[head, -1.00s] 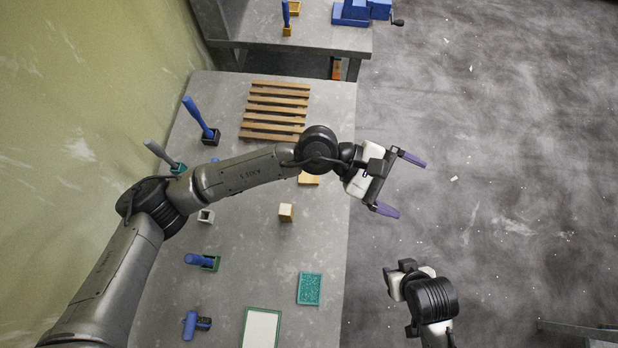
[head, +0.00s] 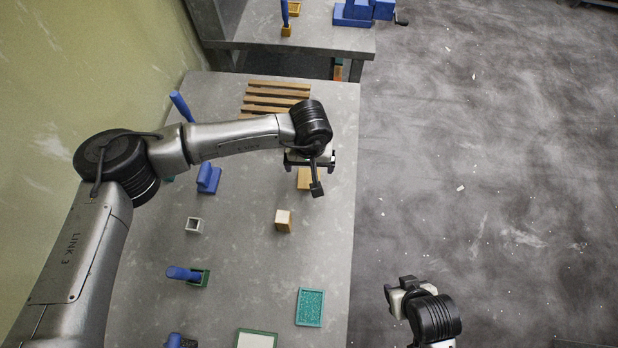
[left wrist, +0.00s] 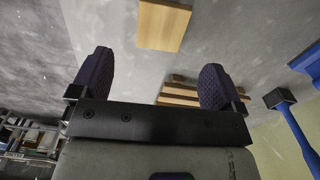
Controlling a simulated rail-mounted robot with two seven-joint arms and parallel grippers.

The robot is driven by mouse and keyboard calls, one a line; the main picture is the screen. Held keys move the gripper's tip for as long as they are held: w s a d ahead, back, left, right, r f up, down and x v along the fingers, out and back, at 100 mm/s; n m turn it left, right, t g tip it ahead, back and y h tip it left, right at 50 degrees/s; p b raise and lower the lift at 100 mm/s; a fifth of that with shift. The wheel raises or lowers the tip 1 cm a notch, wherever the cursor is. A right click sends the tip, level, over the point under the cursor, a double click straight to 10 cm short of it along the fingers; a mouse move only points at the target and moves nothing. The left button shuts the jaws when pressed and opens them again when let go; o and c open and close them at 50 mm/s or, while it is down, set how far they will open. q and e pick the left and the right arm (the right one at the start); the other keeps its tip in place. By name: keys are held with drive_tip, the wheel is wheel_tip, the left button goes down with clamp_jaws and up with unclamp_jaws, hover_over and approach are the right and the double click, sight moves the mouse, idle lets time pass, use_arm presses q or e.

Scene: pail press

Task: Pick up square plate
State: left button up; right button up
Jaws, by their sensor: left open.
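A flat tan square plate (head: 304,180) lies on the grey table (head: 240,270), close to its right edge and in front of the slatted wooden rack. My left gripper (head: 310,164) is above the table at the plate's far side and hides part of it. In the left wrist view, the plate (left wrist: 163,25) shows at the top, beyond the two spread purple fingers (left wrist: 157,75). Nothing is between the fingers. My right gripper (head: 401,291) is off the table's right side; its jaws do not show clearly.
The slatted rack (head: 275,98) stands behind the plate. A small tan block (head: 284,221), a teal tray (head: 309,307) and a green-rimmed white tray (head: 256,340) are nearer. Blue-handled tools (head: 184,273) stand along the left. The table's middle is fairly clear.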

sight(309, 178)
use_arm(q)
drive_tip(key=shift+s+a+f, duration=0.1)
drive_tip(key=shift+f, duration=1.7)
drive_tip(key=shift+s+f, duration=0.1)
drive_tip(key=shift+f, duration=1.65)
drive_tip(key=shift+c, duration=0.2)
drive_tip(key=c, duration=1)
drive_tip(key=shift+o, duration=0.2)
drive_tip(key=shift+r, duration=0.15)
